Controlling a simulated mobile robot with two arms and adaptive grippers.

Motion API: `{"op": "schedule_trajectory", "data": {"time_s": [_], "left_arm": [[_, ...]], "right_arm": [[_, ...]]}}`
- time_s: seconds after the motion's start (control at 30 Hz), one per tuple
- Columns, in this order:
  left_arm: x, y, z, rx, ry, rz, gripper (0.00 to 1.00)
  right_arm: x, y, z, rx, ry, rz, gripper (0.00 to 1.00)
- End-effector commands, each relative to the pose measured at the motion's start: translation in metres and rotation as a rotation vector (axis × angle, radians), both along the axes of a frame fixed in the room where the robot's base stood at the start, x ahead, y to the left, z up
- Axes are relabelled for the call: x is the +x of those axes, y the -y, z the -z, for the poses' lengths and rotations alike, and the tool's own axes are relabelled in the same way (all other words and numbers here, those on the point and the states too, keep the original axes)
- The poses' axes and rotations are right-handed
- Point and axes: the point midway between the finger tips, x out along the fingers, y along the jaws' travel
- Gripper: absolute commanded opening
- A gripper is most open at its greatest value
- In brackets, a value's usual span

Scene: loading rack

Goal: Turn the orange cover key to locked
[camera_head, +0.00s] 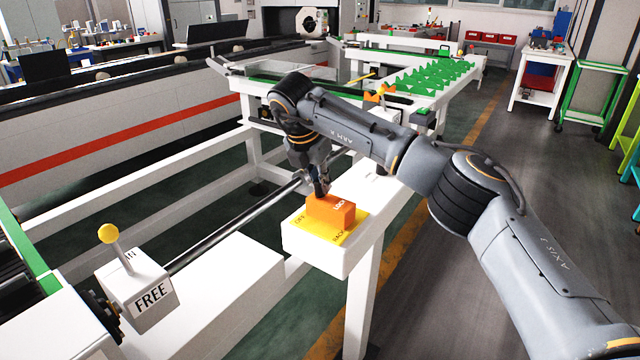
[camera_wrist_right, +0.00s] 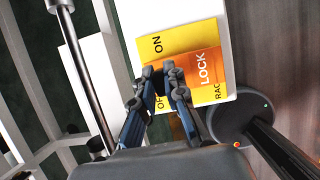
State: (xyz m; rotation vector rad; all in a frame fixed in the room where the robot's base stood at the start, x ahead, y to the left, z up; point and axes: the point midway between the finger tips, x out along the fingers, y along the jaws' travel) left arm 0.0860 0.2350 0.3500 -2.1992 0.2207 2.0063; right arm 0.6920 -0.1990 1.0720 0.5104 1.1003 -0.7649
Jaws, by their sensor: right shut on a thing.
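The orange cover key (camera_head: 328,214) is a block with the word LOCK on it. In the right wrist view the orange key (camera_wrist_right: 205,68) lies across the yellow plate (camera_wrist_right: 181,37), with ON on the plate's upper part. My right gripper (camera_head: 320,191) points down onto the key from above and is shut on it. Its fingers (camera_wrist_right: 165,75) hide part of the key and plate. My left gripper is not in view.
A dark metal rod (camera_head: 228,231) runs from there toward the key. An orange handle (camera_head: 379,93) stands behind my right arm. Open floor lies to the right.

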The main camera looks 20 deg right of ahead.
Motion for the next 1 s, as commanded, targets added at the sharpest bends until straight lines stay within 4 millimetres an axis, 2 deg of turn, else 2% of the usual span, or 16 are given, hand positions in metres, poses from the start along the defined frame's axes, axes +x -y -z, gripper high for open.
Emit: {"op": "schedule_trajectory", "data": {"time_s": [0.67,0.7,0.77,0.8,1.0], "left_arm": [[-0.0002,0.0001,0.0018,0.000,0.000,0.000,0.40],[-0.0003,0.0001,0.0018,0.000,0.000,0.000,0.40],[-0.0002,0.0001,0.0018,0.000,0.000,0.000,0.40],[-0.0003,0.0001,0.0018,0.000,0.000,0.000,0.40],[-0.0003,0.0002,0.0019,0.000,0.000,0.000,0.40]], "right_arm": [[0.0010,0.0003,-0.0023,0.000,0.006,0.055,0.00],[0.0010,0.0003,-0.0023,0.001,0.005,0.055,0.20],[0.0010,0.0002,-0.0021,0.000,0.005,0.055,0.32],[0.0009,0.0003,-0.0018,0.000,0.005,0.055,0.35],[0.0005,0.0001,-0.0008,0.000,0.002,0.054,0.35]]}}
